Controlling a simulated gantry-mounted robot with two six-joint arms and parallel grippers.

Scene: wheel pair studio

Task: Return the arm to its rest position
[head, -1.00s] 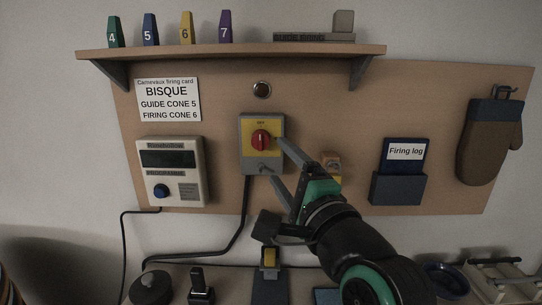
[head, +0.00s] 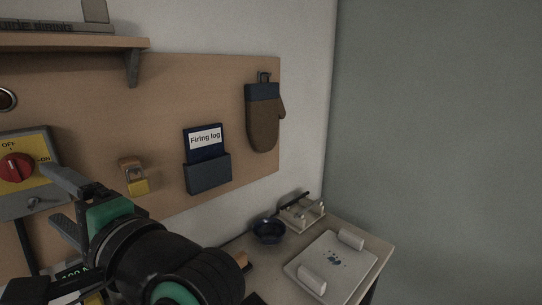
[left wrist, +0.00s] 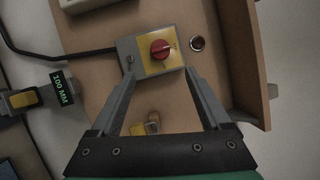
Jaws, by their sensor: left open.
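My left gripper (head: 48,193) is open and empty, with its two grey fingers pointing at the switch box (head: 40,146). In the head view its fingertips overlap the right part of the box; I cannot tell whether they touch it. The box has a yellow face marked OFF and ON and a red rotary knob (head: 15,167). In the left wrist view the knob (left wrist: 159,49) shows beyond the open fingers (left wrist: 159,60), with nothing between them. My right gripper is not in view.
A yellow-and-tan block (head: 133,178), a Firing log holder (head: 208,178) and a brown mitt (head: 262,120) are on the board. Below are a blue bowl (head: 269,231), a small rack (head: 301,212) and a white tray (head: 315,266). A shelf (head: 70,44) juts out above.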

